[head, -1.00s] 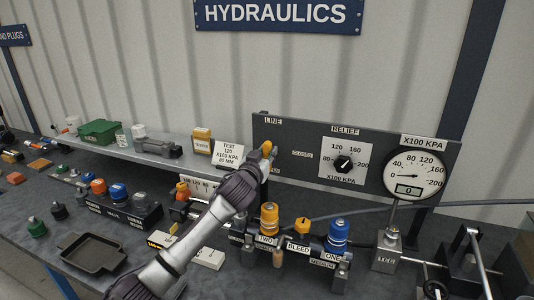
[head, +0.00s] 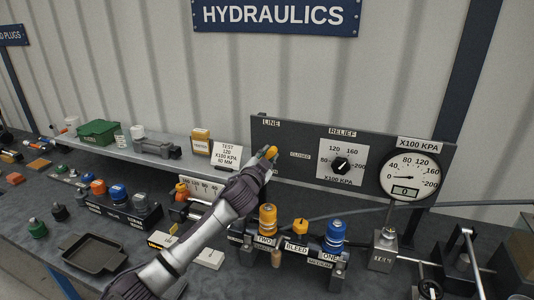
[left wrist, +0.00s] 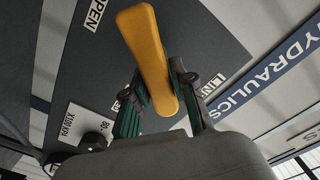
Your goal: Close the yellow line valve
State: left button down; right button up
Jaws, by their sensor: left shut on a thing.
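The yellow line valve handle (head: 272,152) is on the dark panel (head: 295,128), below the LINE label and left of the CLOSED label. My left gripper (head: 268,156) is at the handle. In the left wrist view the handle (left wrist: 146,45) is a long yellow-orange bar lying between the two fingers of my left gripper (left wrist: 160,95), which are shut on it. The OPEN label (left wrist: 95,14) shows beyond it. The CLOSED label is partly hidden by a finger. The valve's stem is hidden. My right gripper is not in view.
The relief knob (head: 341,165) and round pressure gauge (head: 408,178) are right of the valve. Below stand yellow and blue couplers (head: 335,234) on a manifold. A shelf with a green box (head: 98,132) and a tester (head: 200,141) lies left. A black tray (head: 93,252) sits front left.

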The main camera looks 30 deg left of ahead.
pick_arm(q)
jog(key=m, duration=0.2)
jog(key=m+p, duration=0.1)
jog(key=m, duration=0.2)
jog(key=shift+d+f+m, duration=0.2)
jog(key=shift+f+m, duration=0.05)
jog(key=shift+m, duration=0.05)
jog(key=m, duration=0.2)
jog(key=m+p, duration=0.1)
jog(key=m, duration=0.1)
jog(key=shift+d+f+m, duration=0.1)
jog(key=shift+f+m, duration=0.25)
jog(key=shift+m, duration=0.05)
jog(key=c, duration=0.9)
grip_release()
jog(key=shift+c, duration=0.2)
jog(key=v, duration=1.2)
